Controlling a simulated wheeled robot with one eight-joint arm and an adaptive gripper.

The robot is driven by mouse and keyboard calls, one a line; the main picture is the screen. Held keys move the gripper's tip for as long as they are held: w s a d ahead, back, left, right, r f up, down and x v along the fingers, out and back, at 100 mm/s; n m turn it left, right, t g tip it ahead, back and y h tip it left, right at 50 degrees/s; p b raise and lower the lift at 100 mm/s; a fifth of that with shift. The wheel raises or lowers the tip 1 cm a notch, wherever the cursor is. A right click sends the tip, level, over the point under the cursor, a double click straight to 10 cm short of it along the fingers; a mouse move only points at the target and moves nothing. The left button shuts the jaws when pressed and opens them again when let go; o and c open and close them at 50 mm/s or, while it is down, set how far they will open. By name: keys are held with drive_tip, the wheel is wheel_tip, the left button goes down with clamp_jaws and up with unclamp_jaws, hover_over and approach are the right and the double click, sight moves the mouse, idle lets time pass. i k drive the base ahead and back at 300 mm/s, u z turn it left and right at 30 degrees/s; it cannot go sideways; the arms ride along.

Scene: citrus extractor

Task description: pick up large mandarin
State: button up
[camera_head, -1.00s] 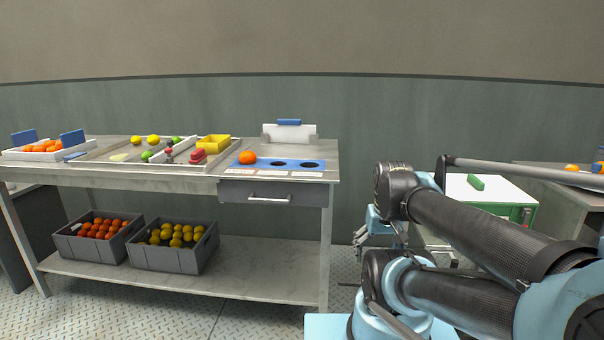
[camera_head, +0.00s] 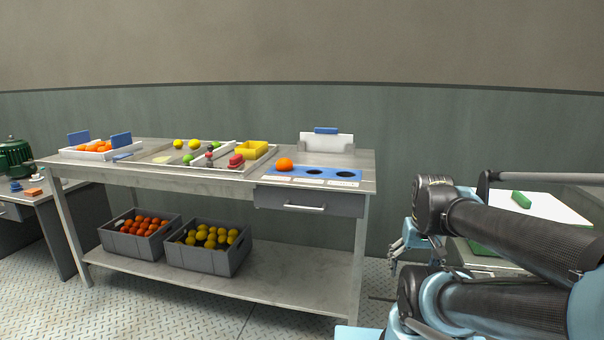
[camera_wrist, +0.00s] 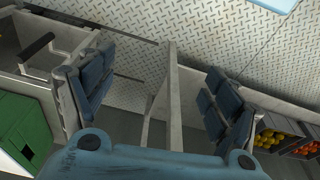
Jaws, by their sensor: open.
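A single orange mandarin (camera_head: 284,164) sits on the left end of a blue strip (camera_head: 318,173) on the steel table; two dark round holes show to its right. Several smaller-looking orange fruits (camera_head: 95,147) lie in a white tray at the table's far left. My gripper (camera_head: 405,244) hangs low, right of the table and apart from the mandarin. In the wrist view my gripper (camera_wrist: 160,95) has its two blue padded fingers spread wide with nothing between them. The wrist view does not show the mandarin on the blue strip.
The table's lower shelf holds a crate of orange fruits (camera_head: 141,232) and a crate of yellow fruits (camera_head: 208,246). A divided tray (camera_head: 160,160) holds fruits and small items. A yellow box (camera_head: 251,149) and a white stand (camera_head: 326,143) are behind. Metal floor before the table is clear.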

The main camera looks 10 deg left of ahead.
sight(282, 164)
drive_tip(key=u, duration=1.85)
drive_tip(key=k, duration=0.65)
drive_tip(key=z, duration=0.85)
drive_tip(key=i, duration=1)
drive_tip(key=u, duration=0.05)
